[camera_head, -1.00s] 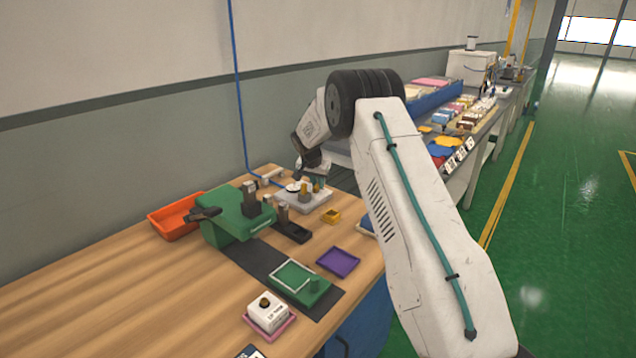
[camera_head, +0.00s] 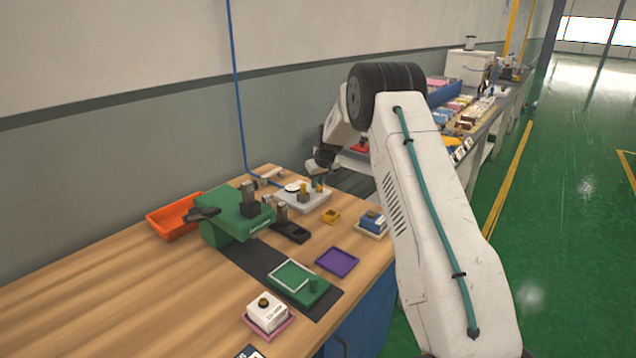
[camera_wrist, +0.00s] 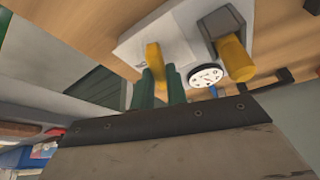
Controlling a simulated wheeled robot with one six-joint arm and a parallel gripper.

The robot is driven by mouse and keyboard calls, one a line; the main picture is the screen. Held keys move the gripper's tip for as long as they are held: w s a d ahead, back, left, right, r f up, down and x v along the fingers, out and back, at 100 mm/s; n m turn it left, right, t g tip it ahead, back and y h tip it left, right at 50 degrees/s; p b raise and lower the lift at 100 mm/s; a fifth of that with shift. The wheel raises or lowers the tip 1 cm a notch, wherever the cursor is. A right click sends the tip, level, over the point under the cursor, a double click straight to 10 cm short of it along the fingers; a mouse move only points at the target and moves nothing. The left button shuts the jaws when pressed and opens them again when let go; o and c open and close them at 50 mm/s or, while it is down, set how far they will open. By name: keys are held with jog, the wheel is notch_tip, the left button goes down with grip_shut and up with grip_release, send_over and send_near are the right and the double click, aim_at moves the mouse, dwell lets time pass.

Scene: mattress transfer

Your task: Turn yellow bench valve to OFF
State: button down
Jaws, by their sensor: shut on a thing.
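The bench valve unit (camera_head: 312,203) is a pale grey plate on the far part of the wooden bench, with a round white gauge (camera_wrist: 206,76) on it. The yellow valve handle (camera_wrist: 154,54) stands up from the plate. My gripper (camera_wrist: 160,76) has its two dark green fingers shut on this handle, one on each side of it. A thicker yellow cylinder (camera_wrist: 236,60) on a grey bracket stands apart, beyond the gauge. In the head view my gripper (camera_head: 319,178) is small, and the fingertips are partly lost against the handle.
A green machine (camera_head: 235,218) and an orange tray (camera_head: 165,222) lie to the left of the unit. A small yellow block (camera_head: 331,215), a purple tray (camera_head: 338,262) and a blue-topped box (camera_head: 373,221) are nearer. The bench's front left is clear.

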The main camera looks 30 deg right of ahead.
jog(key=shift+w+d+r+n+y, duration=0.1)
jog(key=shift+n+y, duration=0.25)
jog(key=shift+n, duration=0.6)
jog(key=shift+d+r+n+y, duration=0.1)
jog(key=shift+n+y, duration=0.25)
jog(key=shift+n, duration=0.6)
jog(key=c, duration=1.4)
grip_release()
jog(key=shift+f, duration=0.15)
jog(key=v, duration=0.7)
jog(key=shift+r, duration=0.4)
jog(key=shift+d, duration=0.1)
